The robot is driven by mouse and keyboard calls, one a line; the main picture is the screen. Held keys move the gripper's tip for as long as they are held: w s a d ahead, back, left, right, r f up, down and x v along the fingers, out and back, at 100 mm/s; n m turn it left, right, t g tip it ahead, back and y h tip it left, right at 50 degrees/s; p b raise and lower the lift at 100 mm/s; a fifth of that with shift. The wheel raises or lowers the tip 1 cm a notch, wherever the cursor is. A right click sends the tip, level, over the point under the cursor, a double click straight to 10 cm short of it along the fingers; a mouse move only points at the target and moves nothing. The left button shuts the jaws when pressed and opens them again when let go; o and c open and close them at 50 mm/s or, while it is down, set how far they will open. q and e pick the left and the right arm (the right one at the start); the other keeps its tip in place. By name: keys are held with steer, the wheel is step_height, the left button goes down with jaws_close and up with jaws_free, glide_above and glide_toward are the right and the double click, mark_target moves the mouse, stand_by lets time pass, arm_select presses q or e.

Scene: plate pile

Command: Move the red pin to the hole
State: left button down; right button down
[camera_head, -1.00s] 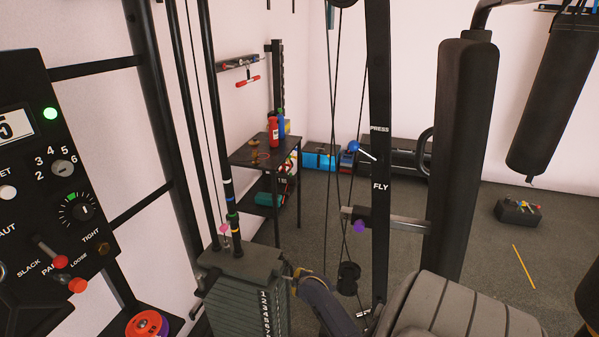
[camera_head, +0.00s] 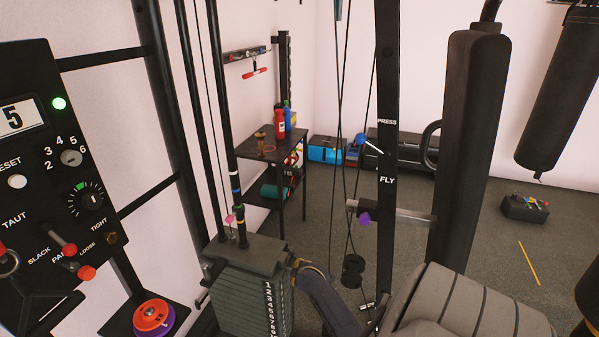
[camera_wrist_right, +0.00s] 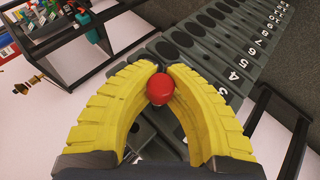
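The red pin (camera_wrist_right: 160,89) shows its round red knob between the yellow fingertips of my right gripper (camera_wrist_right: 166,72) in the right wrist view. The fingers curve in and press on the knob from both sides. The pin's shaft is hidden behind the knob. Beyond it lies the dark weight stack (camera_wrist_right: 205,45), with numbered plates and a column of dark oval holes. In the head view the stack (camera_head: 235,290) stands at bottom centre, with my right gripper (camera_head: 296,265) at its right side by the upper plates. The pin is hidden there. My left gripper is out of view.
A control panel (camera_head: 35,170) with knobs and red levers stands at left. Red and purple discs (camera_head: 152,316) lie on a low shelf. An upright post (camera_head: 387,150) and a padded seat (camera_head: 465,310) flank my right arm. A small table (camera_head: 268,146) holds bottles behind.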

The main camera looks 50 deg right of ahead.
steer(key=shift+w+a, duration=0.3)
steer(key=shift+w, duration=0.65)
steer(key=c, duration=1.4)
jaws_free()
steer(key=shift+c, duration=0.2)
steer(key=shift+s+a+r, duration=0.1)
steer(key=shift+a, duration=0.05)
steer(key=v, duration=0.7)
steer(key=shift+s+r, duration=0.25)
steer(key=shift+w+f, duration=0.1)
